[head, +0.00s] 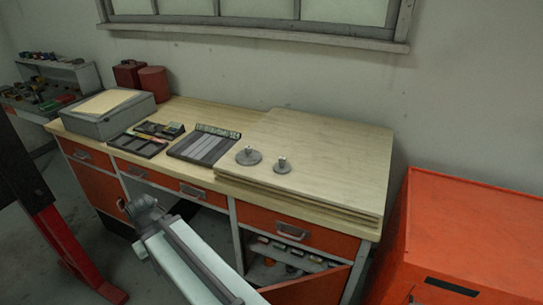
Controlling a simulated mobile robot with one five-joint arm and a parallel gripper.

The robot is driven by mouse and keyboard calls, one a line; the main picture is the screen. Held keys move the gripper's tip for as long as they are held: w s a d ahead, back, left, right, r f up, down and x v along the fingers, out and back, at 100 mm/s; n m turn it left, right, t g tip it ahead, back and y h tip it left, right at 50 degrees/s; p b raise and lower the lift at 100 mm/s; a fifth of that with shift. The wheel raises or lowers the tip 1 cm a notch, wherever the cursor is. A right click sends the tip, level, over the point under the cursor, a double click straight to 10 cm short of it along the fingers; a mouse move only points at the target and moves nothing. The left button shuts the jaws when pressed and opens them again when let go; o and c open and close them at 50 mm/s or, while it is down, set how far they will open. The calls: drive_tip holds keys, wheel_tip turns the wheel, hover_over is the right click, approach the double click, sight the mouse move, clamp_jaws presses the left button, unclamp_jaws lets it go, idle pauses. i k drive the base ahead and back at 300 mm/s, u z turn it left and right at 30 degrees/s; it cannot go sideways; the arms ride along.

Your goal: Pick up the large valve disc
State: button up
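The large valve disc (248,157) is a round grey disc with a small pale stub standing on its top. It lies flat on the stacked wooden boards at the right part of the workbench. A smaller grey disc (282,166) with a similar stub lies just to its right, a small gap apart. The end of my arm with my gripper (143,206) is in front of the bench, left of and lower in the picture than the discs. It is well apart from both. Its fingers are too small and unclear to tell whether they are open.
The workbench has orange drawers and stacked boards (335,160). Left of the discs are a grey slatted tray (205,147), a dark tray (137,146) and a grey box (110,117). An orange cabinet (470,230) stands at right. The boards right of the discs are clear.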

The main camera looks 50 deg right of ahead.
sight(249, 157)
drive_tip(key=z, duration=5.65)
drive_tip(key=k, duration=0.95)
drive_tip(key=u, duration=5.75)
